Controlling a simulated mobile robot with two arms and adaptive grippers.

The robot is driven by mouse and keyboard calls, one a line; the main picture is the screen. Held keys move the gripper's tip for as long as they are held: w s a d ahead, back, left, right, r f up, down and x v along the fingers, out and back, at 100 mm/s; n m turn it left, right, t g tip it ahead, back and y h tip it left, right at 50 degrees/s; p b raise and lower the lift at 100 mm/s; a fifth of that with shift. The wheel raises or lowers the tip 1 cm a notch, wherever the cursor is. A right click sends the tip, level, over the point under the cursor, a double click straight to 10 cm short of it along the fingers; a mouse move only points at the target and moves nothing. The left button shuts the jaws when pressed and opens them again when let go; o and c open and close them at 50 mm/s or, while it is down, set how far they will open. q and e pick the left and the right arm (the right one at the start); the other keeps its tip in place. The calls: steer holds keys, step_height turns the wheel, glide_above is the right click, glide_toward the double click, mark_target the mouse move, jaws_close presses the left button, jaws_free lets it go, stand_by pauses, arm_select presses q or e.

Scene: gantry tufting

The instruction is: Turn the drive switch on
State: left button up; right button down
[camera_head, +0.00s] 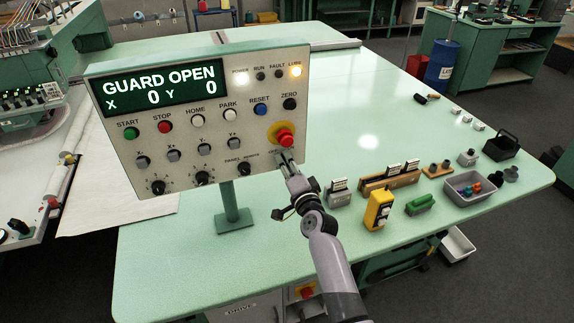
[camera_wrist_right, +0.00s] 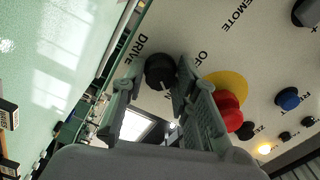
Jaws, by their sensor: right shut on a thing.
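The control panel (camera_head: 120,105) stands on a green post on the table. Its screen reads GUARD OPEN, X 0, Y 0; the white POWER and amber LUBE lamps are lit. In the right wrist view, the drive switch (camera_wrist_right: 160,72) is a round black knob with a pale pointer mark, near the printed word DRIVE. My right gripper (camera_wrist_right: 155,82) is shut on this knob, a finger on either side. In the head view, my right gripper (camera_head: 288,160) is at the panel's lower right and hides the knob. My left gripper is not in view.
The red emergency stop (camera_head: 285,138) on a yellow ring sits just beside my right gripper. To the right, a yellow box (camera_head: 379,210), a green block (camera_head: 420,204) and a grey tray (camera_head: 472,195) stand on the table. The table's middle is clear.

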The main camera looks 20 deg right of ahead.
steer(key=c, duration=1.2)
jaws_free()
steer(key=s, duration=1.2)
steer(key=shift+d, duration=0.2)
